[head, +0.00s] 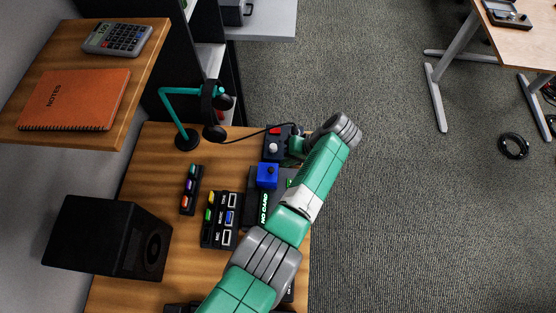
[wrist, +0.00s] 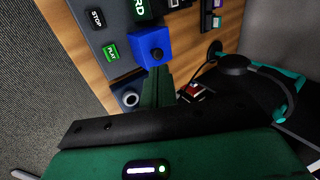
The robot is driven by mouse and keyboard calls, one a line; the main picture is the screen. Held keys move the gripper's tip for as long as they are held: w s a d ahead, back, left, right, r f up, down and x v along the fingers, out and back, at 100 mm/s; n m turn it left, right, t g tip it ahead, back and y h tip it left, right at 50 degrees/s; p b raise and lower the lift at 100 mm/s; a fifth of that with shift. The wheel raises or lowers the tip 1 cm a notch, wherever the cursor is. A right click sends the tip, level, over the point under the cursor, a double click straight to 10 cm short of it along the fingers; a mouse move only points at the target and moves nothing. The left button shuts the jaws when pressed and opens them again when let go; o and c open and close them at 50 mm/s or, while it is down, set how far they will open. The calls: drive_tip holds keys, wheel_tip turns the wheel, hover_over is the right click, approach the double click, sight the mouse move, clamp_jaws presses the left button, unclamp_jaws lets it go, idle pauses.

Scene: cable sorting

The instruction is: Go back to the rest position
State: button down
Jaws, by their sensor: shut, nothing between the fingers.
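My green gripper (head: 293,147) is at the right edge of the wooden desk (head: 150,185), beside a dark control box (head: 270,155) with a red button and a pale knob. The wrist view shows its green fingers (wrist: 158,78) together with nothing held between them. They point toward a blue box with a dark knob (wrist: 151,47). This blue box also shows in the head view (head: 267,181), just below the control box. Whether the fingertips touch anything is hard to tell. My arm reaches up across the desk's right side.
A panel reading "NO CARD" (head: 264,208), a labelled button panel (head: 221,220) and a strip of coloured buttons (head: 191,190) lie on the desk. A black speaker (head: 90,237) stands left. A teal stand with headphones (head: 184,122) is at the back. Open carpet (head: 420,220) lies right.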

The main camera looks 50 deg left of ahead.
drive_tip(key=w+d+r+b, duration=0.1)
drive_tip(key=w+d+r, duration=0.1)
drive_tip(key=w+d, duration=0.2)
drive_tip(key=shift+d, duration=0.45)
drive_tip(key=shift+w+r, duration=0.1)
drive_tip(key=shift+w, duration=0.05)
